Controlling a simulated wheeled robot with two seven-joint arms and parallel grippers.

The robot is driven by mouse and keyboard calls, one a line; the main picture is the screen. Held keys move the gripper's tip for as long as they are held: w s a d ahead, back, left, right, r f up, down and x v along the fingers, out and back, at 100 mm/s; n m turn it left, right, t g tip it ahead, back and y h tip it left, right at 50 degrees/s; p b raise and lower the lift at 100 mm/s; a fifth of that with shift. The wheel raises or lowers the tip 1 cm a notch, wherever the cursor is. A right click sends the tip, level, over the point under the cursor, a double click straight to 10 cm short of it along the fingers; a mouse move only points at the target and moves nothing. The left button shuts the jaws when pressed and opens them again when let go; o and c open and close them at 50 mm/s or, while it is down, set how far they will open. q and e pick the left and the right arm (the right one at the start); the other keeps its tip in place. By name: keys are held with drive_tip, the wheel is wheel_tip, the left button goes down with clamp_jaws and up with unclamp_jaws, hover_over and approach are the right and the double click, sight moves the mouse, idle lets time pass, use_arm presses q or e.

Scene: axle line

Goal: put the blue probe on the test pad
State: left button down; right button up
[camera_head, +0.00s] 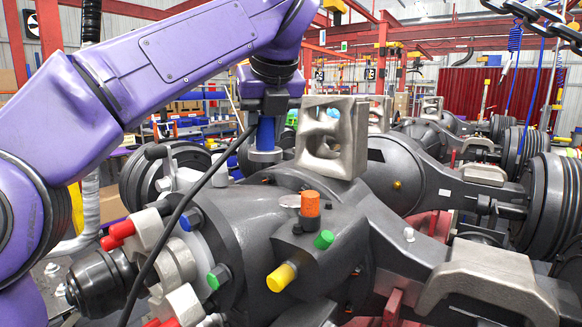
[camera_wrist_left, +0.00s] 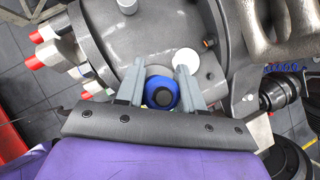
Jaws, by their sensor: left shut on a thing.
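The blue probe (camera_head: 266,134) is upright between the fingers of my left gripper (camera_head: 267,108), which is shut on it. In the left wrist view the blue probe (camera_wrist_left: 160,92) sits between the two grey fingers of my left gripper (camera_wrist_left: 160,75). A pale round disc, seemingly the test pad (camera_head: 289,201), lies on the housing, nearer the head camera than the probe. The disc (camera_wrist_left: 186,58) shows bare beside a fingertip. My right gripper is not in view.
A grey metal bracket (camera_head: 330,140) stands close right of the probe. A black cable (camera_head: 178,215) crosses the front. More axles stand at the right.

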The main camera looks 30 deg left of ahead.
use_arm(q)
drive_tip(key=w+f, duration=0.2)
drive_tip(key=w, duration=0.1)
drive_tip(key=w+f, duration=0.2)
drive_tip(key=w, duration=0.1)
drive_tip(key=w+f, duration=0.3)
drive_tip(key=shift+w+d+p, duration=0.15)
drive_tip(key=shift+d+p, duration=0.25)
drive_tip(key=f, duration=0.3)
drive_tip(key=shift+s+a+f, duration=0.15)
drive_tip(key=shift+s+f, duration=0.1)
drive_tip(key=shift+f, duration=0.15)
drive_tip(key=shift+w+f, duration=0.2)
drive_tip(key=shift+w, duration=0.15)
drive_tip(key=c, duration=0.7)
unclamp_jaws()
drive_tip(key=shift+s+r, duration=0.1)
drive_tip(key=shift+s, duration=0.1)
drive_tip(key=v, duration=1.2)
drive_tip(key=shift+w+p, duration=0.25)
drive_tip(key=shift+p, duration=0.1)
